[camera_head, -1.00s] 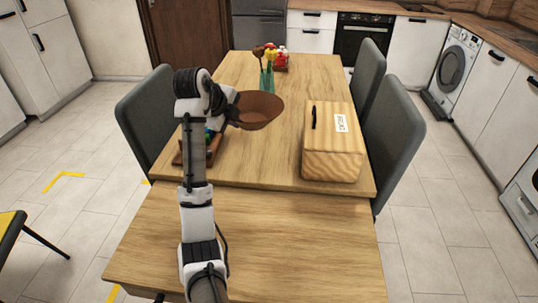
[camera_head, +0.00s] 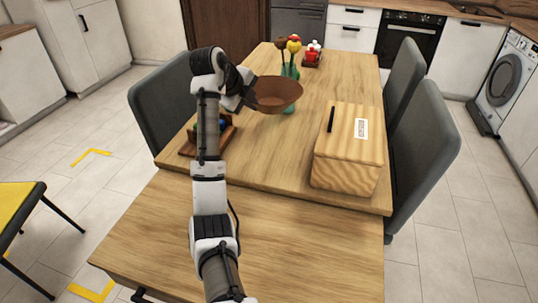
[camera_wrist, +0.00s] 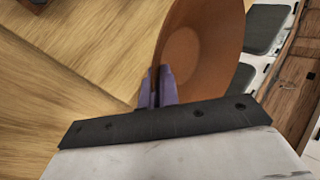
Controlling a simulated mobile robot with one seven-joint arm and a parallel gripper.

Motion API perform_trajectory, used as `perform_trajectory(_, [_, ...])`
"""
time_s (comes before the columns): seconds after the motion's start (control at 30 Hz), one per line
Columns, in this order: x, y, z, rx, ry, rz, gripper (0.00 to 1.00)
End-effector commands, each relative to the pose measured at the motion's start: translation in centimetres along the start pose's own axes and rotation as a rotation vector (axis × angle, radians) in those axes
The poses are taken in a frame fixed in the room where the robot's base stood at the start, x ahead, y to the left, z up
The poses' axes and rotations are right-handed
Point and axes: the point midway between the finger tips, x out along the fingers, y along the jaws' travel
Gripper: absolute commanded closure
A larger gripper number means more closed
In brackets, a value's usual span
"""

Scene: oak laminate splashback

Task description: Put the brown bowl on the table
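The brown bowl (camera_head: 276,95) is held above the far part of the wooden table (camera_head: 262,160), its opening facing up and slightly toward the camera. My gripper (camera_head: 248,97) is at the bowl's left side. In the wrist view, the fingers of my gripper (camera_wrist: 157,88) are close together on the near edge of the bowl (camera_wrist: 203,50). The wood of the table (camera_wrist: 70,60) shows beside and below it. The gap between bowl and table is hard to judge.
A wooden bread box (camera_head: 348,150) stands at the table's right. A dark wooden tray (camera_head: 190,148) is at the left, partly behind my arm. A green vase with flowers (camera_head: 290,72) and a red-and-white item (camera_head: 313,53) stand behind the bowl. Bare tabletop lies between.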

Motion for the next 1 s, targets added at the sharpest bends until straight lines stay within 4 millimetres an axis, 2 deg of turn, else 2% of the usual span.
perform_trajectory(0.5, [9.7,8.1,-0.1,-0.003,0.002,0.002,1.0])
perform_trajectory(0.87, [12.4,10.3,-0.1,-0.002,0.001,0.002,1.0])
perform_trajectory(1.0, [14.1,11.7,-0.1,-0.003,0.002,0.003,1.0])
